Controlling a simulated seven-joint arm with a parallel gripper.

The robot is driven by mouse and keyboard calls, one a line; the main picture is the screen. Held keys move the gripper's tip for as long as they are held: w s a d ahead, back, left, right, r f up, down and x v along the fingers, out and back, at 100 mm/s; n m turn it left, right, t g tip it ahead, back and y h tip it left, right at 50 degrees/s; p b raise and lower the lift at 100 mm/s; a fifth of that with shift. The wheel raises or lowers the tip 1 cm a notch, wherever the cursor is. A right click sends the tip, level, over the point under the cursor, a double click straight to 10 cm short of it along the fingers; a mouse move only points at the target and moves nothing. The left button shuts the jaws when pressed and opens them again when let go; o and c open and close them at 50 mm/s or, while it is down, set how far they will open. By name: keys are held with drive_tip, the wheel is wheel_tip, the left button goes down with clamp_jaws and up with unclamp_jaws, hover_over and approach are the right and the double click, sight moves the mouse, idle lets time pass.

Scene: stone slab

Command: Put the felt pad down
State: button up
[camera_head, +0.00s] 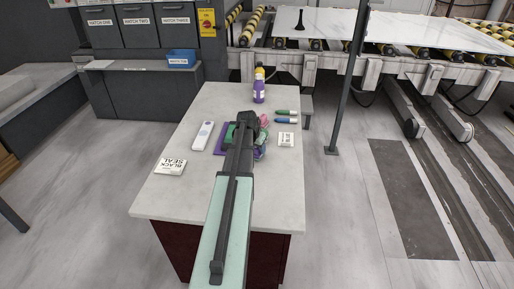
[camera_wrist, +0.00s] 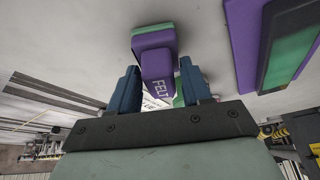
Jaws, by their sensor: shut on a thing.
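The felt pad (camera_wrist: 157,84) is a purple block with a green part, and its end reads FELT. In the wrist view it sits between the two blue fingers of my gripper (camera_wrist: 160,88), which is shut on it. I cannot tell whether the pad touches the slab. In the head view my gripper (camera_head: 245,122) is over the middle of the pale stone slab (camera_head: 240,205). My own dark arm covers most of what is under it there, so I cannot single out the held pad.
A larger purple and green block (camera_wrist: 270,45) lies beside the held pad. On the slab are a white remote-like item (camera_head: 203,135), a BLACK SEAL box (camera_head: 171,167), a small white box (camera_head: 286,139), two capped tubes (camera_head: 287,116) and a purple bottle (camera_head: 259,92). The slab's front is clear.

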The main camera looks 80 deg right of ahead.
drive_tip(key=o, duration=1.1)
drive_tip(key=shift+f, duration=0.15)
drive_tip(key=v, duration=1.2)
